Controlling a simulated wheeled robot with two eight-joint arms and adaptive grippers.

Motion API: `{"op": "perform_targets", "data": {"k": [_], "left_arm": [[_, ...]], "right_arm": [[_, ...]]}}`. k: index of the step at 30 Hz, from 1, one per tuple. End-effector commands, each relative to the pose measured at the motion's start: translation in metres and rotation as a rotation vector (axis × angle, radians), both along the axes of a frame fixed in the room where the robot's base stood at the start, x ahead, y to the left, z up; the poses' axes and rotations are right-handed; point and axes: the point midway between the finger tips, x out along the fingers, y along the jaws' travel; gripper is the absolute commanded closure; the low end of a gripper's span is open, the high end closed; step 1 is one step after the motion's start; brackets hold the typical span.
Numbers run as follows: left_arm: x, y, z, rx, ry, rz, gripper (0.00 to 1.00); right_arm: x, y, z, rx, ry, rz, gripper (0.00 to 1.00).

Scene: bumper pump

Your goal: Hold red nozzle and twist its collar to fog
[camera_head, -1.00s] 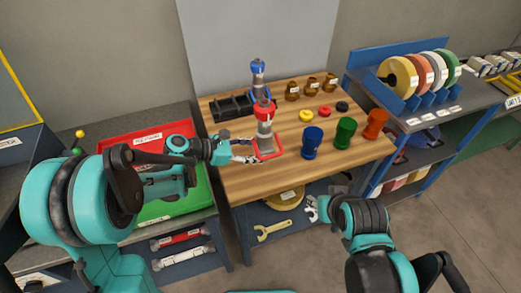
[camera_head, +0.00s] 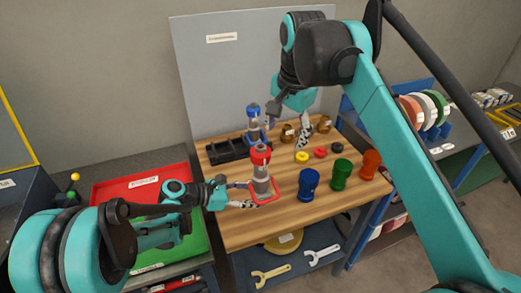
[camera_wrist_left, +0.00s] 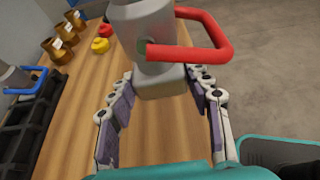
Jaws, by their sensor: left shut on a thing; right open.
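The red nozzle (camera_head: 262,180) stands upright near the middle of the wooden table, with a red upper collar (camera_head: 260,155), a grey body and a red looped handle. My left gripper (camera_head: 246,194) comes in from the left and is shut on its grey lower body. In the left wrist view the nozzle's grey body (camera_wrist_left: 150,85) sits between the fingers; its top is cut off. My right gripper (camera_head: 287,122) is open and empty, pointing down, above and right of the red nozzle in the picture. Any collar markings are too small to read.
A blue nozzle (camera_head: 254,122) stands behind the red one, beside a black rack (camera_head: 226,150). Blue (camera_head: 309,182), green (camera_head: 341,175) and orange (camera_head: 370,164) cups stand to the right. Brown fittings and small coloured rings lie behind. My right arm spans the right side.

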Motion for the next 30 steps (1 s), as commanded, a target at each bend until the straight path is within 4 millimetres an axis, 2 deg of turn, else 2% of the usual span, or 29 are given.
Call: {"op": "perform_targets", "data": {"k": [1, 6, 16, 23, 30], "left_arm": [[0.0, 0.0, 0.001, -0.002, -0.001, 0.0, 1.0], [0.0, 0.0, 0.001, -0.002, -0.001, 0.0, 1.0], [0.0, 0.0, 0.001, -0.002, -0.001, 0.0, 1.0], [0.0, 0.0, 0.001, -0.002, -0.001, 0.0, 1.0], [0.0, 0.0, 0.001, -0.002, -0.001, 0.0, 1.0]], "right_arm": [[0.009, 0.008, 0.009, 0.007, 0.027, -0.045, 0.32], [0.025, 0.031, 0.027, 0.018, 0.115, -0.211, 0.32], [0.031, 0.056, 0.037, 0.009, 0.208, -0.411, 0.32], [0.032, 0.058, 0.03, 0.007, 0.216, -0.435, 0.32], [0.031, 0.057, -0.002, 0.007, 0.216, -0.434, 0.32]]}}
